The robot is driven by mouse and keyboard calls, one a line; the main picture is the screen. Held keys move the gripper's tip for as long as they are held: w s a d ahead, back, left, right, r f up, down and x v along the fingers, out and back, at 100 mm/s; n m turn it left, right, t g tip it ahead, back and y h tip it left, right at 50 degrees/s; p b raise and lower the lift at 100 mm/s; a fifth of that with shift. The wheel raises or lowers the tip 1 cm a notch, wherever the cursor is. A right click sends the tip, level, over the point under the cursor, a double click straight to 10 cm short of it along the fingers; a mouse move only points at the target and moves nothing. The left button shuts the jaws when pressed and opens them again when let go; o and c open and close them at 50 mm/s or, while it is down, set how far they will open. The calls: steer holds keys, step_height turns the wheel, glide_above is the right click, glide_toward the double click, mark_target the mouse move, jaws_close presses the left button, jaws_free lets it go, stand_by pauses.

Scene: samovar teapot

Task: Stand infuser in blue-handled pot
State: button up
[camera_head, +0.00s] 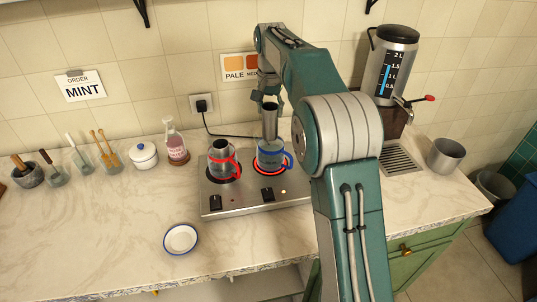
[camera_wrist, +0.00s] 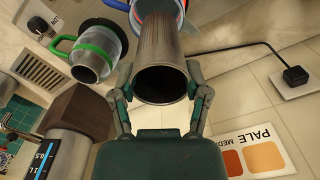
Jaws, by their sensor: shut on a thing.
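The infuser (camera_head: 269,122) is a grey metal cylinder, upright above the blue-handled pot (camera_head: 272,158) on the right burner. Its lower end is at the pot's mouth; I cannot tell how far inside it is. My gripper (camera_head: 271,97) is shut on the infuser near its upper end. In the wrist view my gripper (camera_wrist: 160,78) has a finger on each side of the infuser (camera_wrist: 162,45), whose dark open end faces the camera. The pot is mostly hidden behind the infuser there.
A red-handled pot (camera_head: 222,158) stands close by on the left burner of the stove (camera_head: 240,197). A green-handled pot (camera_wrist: 92,58) shows in the wrist view. The water dispenser (camera_head: 390,68) stands at right. A saucer (camera_head: 180,239) lies in front; the front counter is otherwise clear.

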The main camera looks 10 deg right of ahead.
mark_target(270, 138)
step_height(270, 138, down, 10)
steer(key=shift+r, duration=0.15)
stand_by(0.3)
steer(key=shift+f, duration=0.25)
steer(key=o, duration=1.2)
steer(key=shift+o, duration=0.2)
